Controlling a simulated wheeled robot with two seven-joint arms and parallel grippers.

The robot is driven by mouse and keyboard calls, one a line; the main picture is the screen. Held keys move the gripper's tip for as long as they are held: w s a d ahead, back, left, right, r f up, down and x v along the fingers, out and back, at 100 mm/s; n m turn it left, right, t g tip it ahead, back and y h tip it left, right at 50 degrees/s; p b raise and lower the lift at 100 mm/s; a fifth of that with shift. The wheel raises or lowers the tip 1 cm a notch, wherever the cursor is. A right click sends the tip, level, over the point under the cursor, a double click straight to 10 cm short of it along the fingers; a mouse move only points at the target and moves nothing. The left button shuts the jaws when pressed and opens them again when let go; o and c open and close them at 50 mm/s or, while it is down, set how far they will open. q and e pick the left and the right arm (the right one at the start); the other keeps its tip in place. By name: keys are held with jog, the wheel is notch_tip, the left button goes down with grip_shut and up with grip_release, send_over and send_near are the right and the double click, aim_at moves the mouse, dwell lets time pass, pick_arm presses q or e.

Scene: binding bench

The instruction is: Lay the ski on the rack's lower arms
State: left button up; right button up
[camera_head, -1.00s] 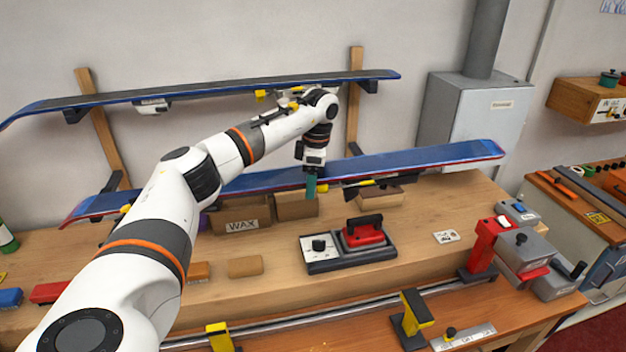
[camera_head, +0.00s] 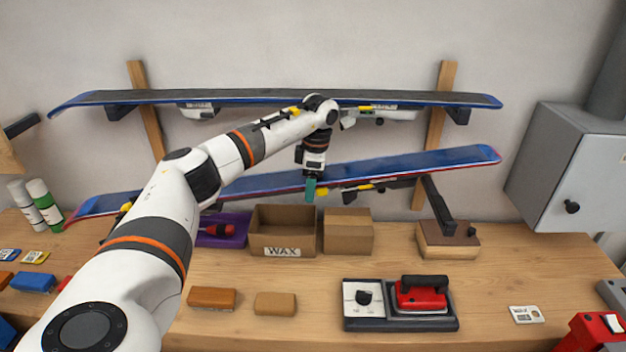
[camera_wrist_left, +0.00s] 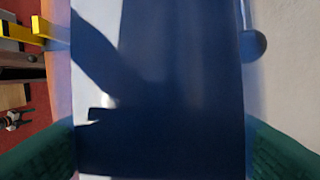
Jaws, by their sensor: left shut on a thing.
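The blue ski (camera_head: 400,165) hangs in front of the rack, blue face up, its binding (camera_head: 365,187) underneath. It is tilted, with the right end higher. My left gripper (camera_head: 311,188) is shut on its middle; the wrist view shows the ski (camera_wrist_left: 180,110) between the green fingers. The rack has two wooden uprights (camera_head: 440,80). Its right lower arm (camera_head: 438,205) sticks out below the ski's right part. The left lower arm is mostly hidden by my arm and the ski. I cannot tell whether the ski touches either arm. My right gripper is out of view.
Another ski (camera_head: 270,97) lies on the upper arms, close above my wrist. Below stand a WAX box (camera_head: 283,230), a cardboard box (camera_head: 348,232), a purple tray (camera_head: 225,232) and a waxing iron (camera_head: 420,293). A grey cabinet (camera_head: 570,165) is at right.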

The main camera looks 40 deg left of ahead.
pick_arm(q)
jog(key=shift+d+f+b, duration=0.1)
jog(key=shift+f+b, duration=0.3)
jog(key=shift+f, duration=0.1)
jog(key=shift+w+f+b, duration=0.1)
jog(key=shift+f+b, duration=0.2)
jog(key=shift+f, duration=0.05)
jog(key=f+b, duration=0.3)
jog(key=f, duration=0.2)
jog(key=shift+a+b, duration=0.2)
jog(key=shift+b, duration=0.2)
jog(key=shift+w+f+b, duration=0.1)
jog(key=shift+f+b, duration=0.55)
jog(key=shift+f, duration=0.35)
pick_arm(e)
notch_tip(320, 180, down, 7)
jog(key=w, duration=0.1)
jog(key=shift+a+r, duration=0.2)
jog(key=shift+a, duration=0.05)
jog(key=shift+d, duration=0.1)
pick_arm(q)
jog(key=shift+s+d+f, duration=0.1)
jog(key=shift+s+f, duration=0.15)
jog(key=shift+f, duration=0.15)
